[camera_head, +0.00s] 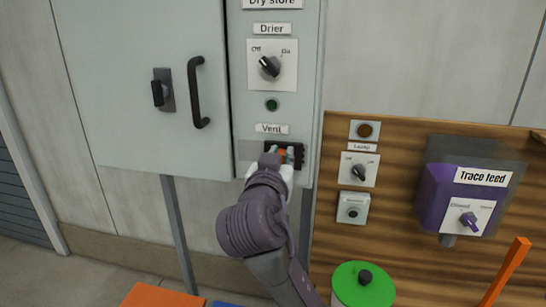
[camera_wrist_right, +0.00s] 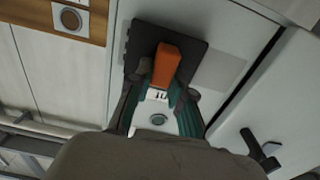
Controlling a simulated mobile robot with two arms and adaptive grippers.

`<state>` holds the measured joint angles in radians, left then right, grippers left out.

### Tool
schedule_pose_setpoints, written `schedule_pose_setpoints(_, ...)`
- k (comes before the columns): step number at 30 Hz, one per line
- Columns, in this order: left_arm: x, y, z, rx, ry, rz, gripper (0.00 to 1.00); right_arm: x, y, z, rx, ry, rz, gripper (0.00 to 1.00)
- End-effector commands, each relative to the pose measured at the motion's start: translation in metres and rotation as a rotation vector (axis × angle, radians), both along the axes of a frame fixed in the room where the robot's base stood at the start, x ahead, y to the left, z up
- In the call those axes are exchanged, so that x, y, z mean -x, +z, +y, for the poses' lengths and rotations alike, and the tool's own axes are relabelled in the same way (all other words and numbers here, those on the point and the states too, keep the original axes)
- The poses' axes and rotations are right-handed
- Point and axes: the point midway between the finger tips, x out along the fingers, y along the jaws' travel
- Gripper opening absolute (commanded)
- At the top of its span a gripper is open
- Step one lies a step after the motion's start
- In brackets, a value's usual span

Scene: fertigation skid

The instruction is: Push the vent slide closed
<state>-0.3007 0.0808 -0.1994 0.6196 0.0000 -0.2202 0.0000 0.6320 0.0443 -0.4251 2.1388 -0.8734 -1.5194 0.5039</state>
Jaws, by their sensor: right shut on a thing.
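The vent slide is a dark plate (camera_head: 298,159) with an orange handle (camera_head: 281,153), set in the cabinet panel below the "Vent" label (camera_head: 271,128). My right gripper (camera_head: 284,154) is at the handle. In the right wrist view, the dark plate (camera_wrist_right: 194,42) shows behind the orange handle (camera_wrist_right: 166,62). The teal finger pads of my right gripper (camera_wrist_right: 163,88) are shut on the handle, one on each side. In the head view the gripper and wrist hide part of the plate. A paler flat strip (camera_head: 250,150) lies left of the plate. My left gripper is not in view.
Above the vent are a green lamp (camera_head: 271,105) and the drier knob (camera_head: 269,67). A cabinet door handle (camera_head: 198,92) sticks out at left. The wooden panel (camera_head: 400,127) with a lamp switch (camera_head: 359,171) and purple trace feed box (camera_head: 438,190) stands right. A green-lidded container (camera_head: 362,287) stands below.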

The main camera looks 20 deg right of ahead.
Motion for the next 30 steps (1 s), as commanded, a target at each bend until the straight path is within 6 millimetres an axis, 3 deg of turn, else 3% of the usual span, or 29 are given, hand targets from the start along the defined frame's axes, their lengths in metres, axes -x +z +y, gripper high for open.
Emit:
schedule_pose_setpoints(1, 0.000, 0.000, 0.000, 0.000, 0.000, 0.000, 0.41, 0.000, -0.001, -0.001, 0.000, -0.005, 0.004, 0.00)
schedule_pose_setpoints(2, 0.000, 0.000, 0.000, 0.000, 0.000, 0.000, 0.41, 0.000, -0.001, -0.001, 0.000, -0.005, 0.004, 0.24)
schedule_pose_setpoints(6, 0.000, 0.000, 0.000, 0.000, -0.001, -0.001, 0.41, 0.000, -0.001, -0.001, 0.000, -0.004, 0.004, 0.46)
schedule_pose_setpoints(17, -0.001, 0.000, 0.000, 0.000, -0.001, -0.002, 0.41, 0.003, -0.001, 0.003, 0.000, 0.000, 0.001, 0.46)
schedule_pose_setpoints(20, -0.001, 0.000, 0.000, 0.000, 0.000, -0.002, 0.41, 0.013, -0.001, 0.010, -0.002, 0.002, 0.002, 0.46)
schedule_pose_setpoints(30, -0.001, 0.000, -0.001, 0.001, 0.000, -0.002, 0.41, 0.072, -0.001, 0.048, -0.004, 0.001, 0.002, 0.46)
